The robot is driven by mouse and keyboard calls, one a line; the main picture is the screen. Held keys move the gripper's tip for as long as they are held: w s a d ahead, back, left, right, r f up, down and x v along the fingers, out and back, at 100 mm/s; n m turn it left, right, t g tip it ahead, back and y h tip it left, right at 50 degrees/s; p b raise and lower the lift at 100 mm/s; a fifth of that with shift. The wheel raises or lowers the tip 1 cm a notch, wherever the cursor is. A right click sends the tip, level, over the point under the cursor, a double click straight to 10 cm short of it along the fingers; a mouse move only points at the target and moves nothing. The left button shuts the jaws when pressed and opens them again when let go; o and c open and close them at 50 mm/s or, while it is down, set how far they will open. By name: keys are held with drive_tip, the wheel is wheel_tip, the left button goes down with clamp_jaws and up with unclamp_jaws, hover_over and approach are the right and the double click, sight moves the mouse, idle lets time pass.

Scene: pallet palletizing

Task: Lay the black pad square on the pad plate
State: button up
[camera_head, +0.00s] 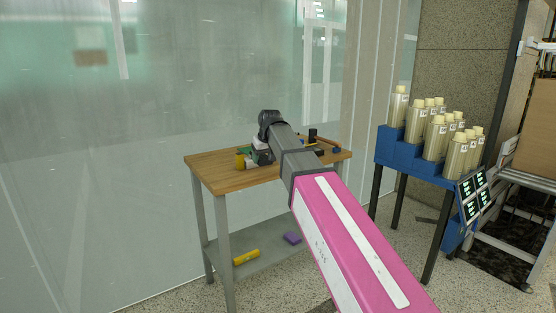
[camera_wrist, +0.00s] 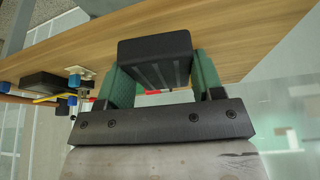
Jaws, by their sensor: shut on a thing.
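My gripper (camera_wrist: 160,78) has two green fingers, shut on a black block-like pad (camera_wrist: 155,48) with grooves on the side toward the camera. In the wrist view the pad is above the wooden table top (camera_wrist: 235,25); I cannot tell whether it touches it. In the head view my gripper (camera_head: 260,152) is low over the table's middle, and my arm hides much of that area. I cannot make out the pad plate for certain in either view.
A black cylinder (camera_head: 312,135) and small tools are at the table's back right. Another black item (camera_wrist: 44,84) lies at left in the wrist view. A blue rack (camera_head: 400,150) with bottles stands right. A glass wall is behind.

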drive_tip(key=s+d+f+m+h, duration=0.1)
drive_tip(key=s+d+f+m, duration=0.2)
drive_tip(key=d+f, duration=0.75)
drive_tip(key=s+d+f+m+h, duration=0.1)
drive_tip(key=s+d+f+m, duration=0.35)
drive_tip(key=d, duration=1.05)
drive_tip(key=s+r+n, duration=0.2)
drive_tip(key=s, duration=0.3)
drive_tip(key=shift+s+a+r, duration=0.2)
drive_tip(key=shift+s+a, duration=0.15)
drive_tip(key=shift+s, duration=0.05)
drive_tip(key=shift+d, duration=0.15)
